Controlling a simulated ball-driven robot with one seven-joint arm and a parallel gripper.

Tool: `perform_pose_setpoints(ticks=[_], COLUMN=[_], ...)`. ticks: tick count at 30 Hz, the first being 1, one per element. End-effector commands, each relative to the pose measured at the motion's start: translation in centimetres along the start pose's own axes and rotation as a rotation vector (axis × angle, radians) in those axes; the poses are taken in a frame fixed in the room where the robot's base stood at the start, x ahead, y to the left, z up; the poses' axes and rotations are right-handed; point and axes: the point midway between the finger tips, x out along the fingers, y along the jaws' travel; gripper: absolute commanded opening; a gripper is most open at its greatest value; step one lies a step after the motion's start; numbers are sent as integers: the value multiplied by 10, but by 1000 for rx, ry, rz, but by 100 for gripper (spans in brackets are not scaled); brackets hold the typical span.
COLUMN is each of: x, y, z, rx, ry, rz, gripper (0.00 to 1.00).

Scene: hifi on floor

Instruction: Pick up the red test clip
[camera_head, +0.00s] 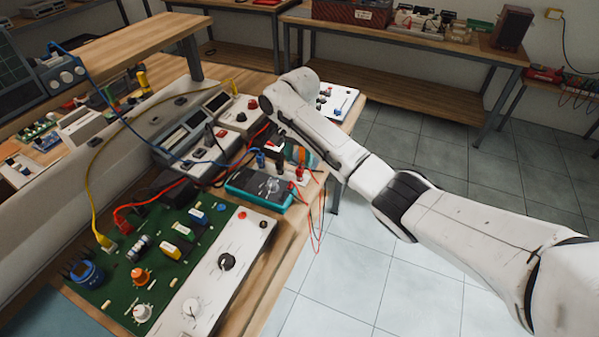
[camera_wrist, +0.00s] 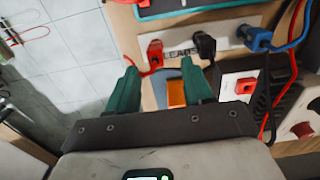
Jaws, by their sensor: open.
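The red test clip (camera_wrist: 155,52) stands at the left end of a white strip marked LEADS (camera_wrist: 182,50) in the wrist view, its red lead curling down beside it. My gripper (camera_wrist: 158,66) is open, with its two green fingers apart and the clip just beyond the gap between their tips. Nothing is held, and I cannot tell the remaining distance. In the head view the red clip (camera_head: 299,173) shows near the bench's right edge, below my arm; my fingers are mostly hidden there.
A black clip (camera_wrist: 205,46) and a blue clip (camera_wrist: 257,38) stand to the right on the same strip. A teal meter (camera_head: 259,187) lies close by, with red leads hanging over the bench edge. A green circuit board (camera_head: 165,255) fills the near bench. Open floor lies right.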

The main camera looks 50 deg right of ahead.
Motion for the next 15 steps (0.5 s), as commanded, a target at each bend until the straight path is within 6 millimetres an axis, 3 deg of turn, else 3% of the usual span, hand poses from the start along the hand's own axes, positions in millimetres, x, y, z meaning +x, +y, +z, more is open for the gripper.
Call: perform_pose_setpoints(ticks=[9,15], x=[42,49], y=[5,4], z=[4,4], rx=[1,0], ry=[0,0], rz=[3,1], gripper=[51,51])
